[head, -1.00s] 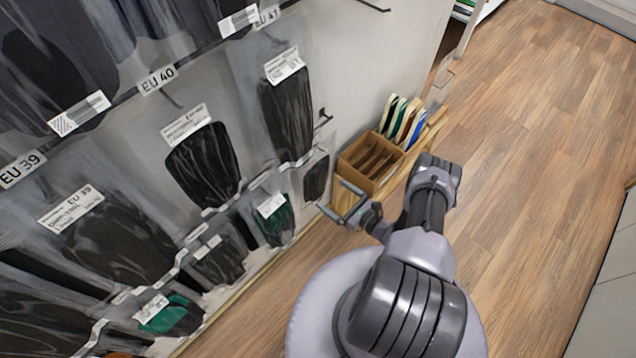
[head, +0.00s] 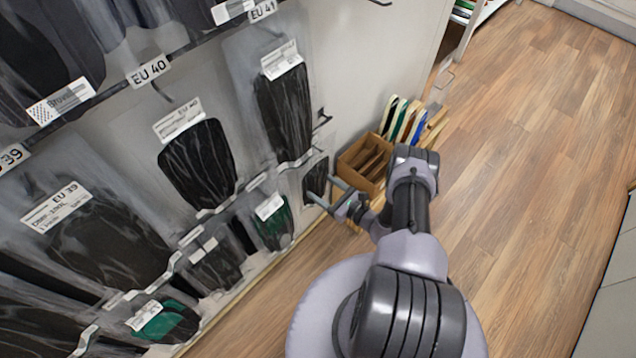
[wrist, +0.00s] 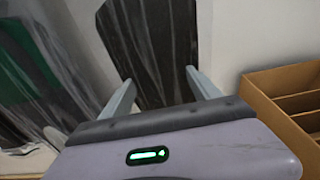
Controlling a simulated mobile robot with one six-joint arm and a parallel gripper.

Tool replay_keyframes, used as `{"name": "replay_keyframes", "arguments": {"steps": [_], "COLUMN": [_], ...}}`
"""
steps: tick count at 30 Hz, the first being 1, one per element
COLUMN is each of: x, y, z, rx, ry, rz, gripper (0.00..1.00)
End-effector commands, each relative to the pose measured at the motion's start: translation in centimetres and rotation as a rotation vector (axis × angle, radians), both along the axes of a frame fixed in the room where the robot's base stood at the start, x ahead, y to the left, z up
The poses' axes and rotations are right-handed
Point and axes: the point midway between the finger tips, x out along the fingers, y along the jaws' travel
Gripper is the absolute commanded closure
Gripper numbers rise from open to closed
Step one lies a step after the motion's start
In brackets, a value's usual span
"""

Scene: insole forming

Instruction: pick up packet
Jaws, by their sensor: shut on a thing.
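A small dark packet (head: 316,176) in a clear bag hangs at the right end of the lower row on the wall rack. My gripper (head: 324,190) is at its lower part, reaching in from the right. In the wrist view the dark packet (wrist: 150,40) stands upright between the two fingers of my gripper (wrist: 160,80), which are shut on it. Its top is cut off in the wrist view. The fingers partly cover its lower edge in the head view.
Larger packets (head: 283,112) hang above and left, and a green packet (head: 273,226) hangs just left. A wooden box (head: 362,160) with compartments stands close on the right, showing also in the wrist view (wrist: 275,100). The wood floor (head: 540,160) to the right is clear.

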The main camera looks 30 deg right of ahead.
Motion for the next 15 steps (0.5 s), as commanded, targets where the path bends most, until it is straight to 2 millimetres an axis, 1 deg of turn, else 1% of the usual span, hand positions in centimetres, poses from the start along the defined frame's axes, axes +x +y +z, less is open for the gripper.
{"name": "replay_keyframes", "arguments": {"steps": [5,8,9,11,14,15], "x": [0.0,0.0,0.0,-0.9,-2.9,-3.9], "y": [0.0,0.0,0.0,-0.4,-1.2,-1.6], "z": [0.2,1.3,1.9,1.8,1.8,1.8], "rx": [0.0,0.0,0.0,0.001,0.002,0.002], "ry": [0.0,0.0,0.0,0.002,0.002,0.002], "rz": [0.0,0.0,0.0,-0.002,-0.004,-0.006], "gripper": [0.72,0.72,0.72,0.72,0.72,0.72]}}
